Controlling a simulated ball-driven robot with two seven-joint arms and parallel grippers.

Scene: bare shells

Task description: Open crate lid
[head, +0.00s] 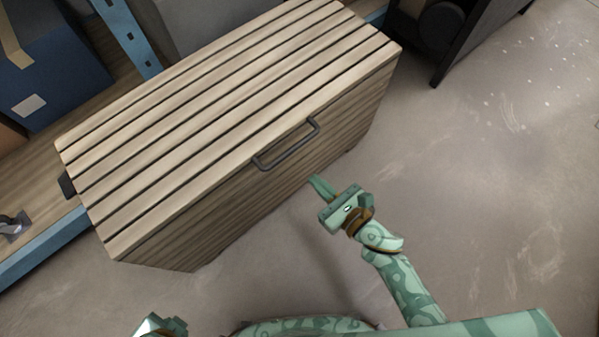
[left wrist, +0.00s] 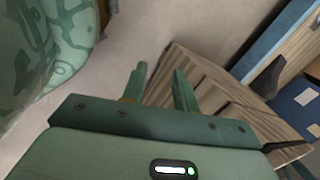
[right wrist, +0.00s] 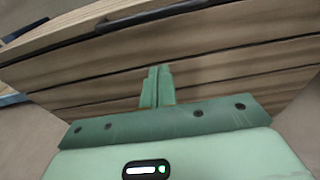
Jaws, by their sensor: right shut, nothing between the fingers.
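The wooden crate (head: 190,225) stands on the floor with its slatted lid (head: 225,95) down. A dark bar handle (head: 287,145) sits at the front edge of the lid; it also shows at the top of the right wrist view (right wrist: 150,18). My right gripper (head: 316,184) is shut and empty, in front of the crate's front face and below the handle, apart from the handle. In the right wrist view its closed fingers (right wrist: 158,84) point at the front slats. My left gripper (left wrist: 160,82) is open and empty, low at the bottom left of the head view, away from the crate.
A blue-framed shelf (head: 45,245) with a blue box (head: 50,70) stands behind and left of the crate. A dark piece of furniture (head: 455,35) stands at the upper right. The concrete floor (head: 500,190) to the right is clear.

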